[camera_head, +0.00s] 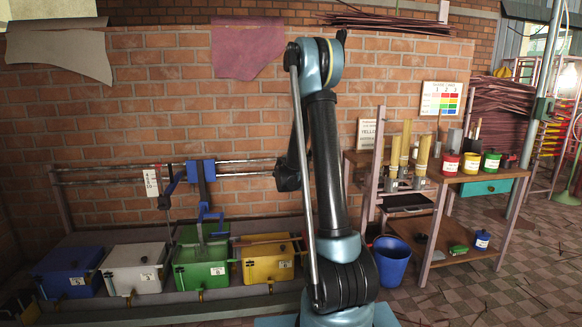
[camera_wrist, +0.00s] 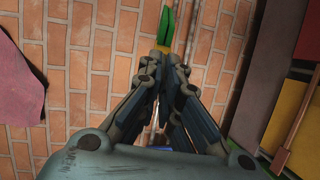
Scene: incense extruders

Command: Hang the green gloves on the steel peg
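My gripper (camera_wrist: 164,56) points away from the wrist camera, with its fingers drawn close together at the tips. A narrow green piece with a yellow-brown lower end, seemingly the green gloves (camera_wrist: 167,22), sticks out between and beyond the fingertips, and the gripper looks shut on it. Only this strip shows; the rest is hidden by the fingers. In the head view my gripper is hidden behind my raised arm. I cannot clearly pick out the steel peg in either view.
A brick wall (camera_head: 150,107) stands close behind my arm. On the left bench are blue, white, green and yellow boxes (camera_head: 268,262). On the right a wooden shelf holds paint-like tins (camera_head: 450,164) and a small green item (camera_head: 458,250); a blue bucket (camera_head: 391,264) stands beside it.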

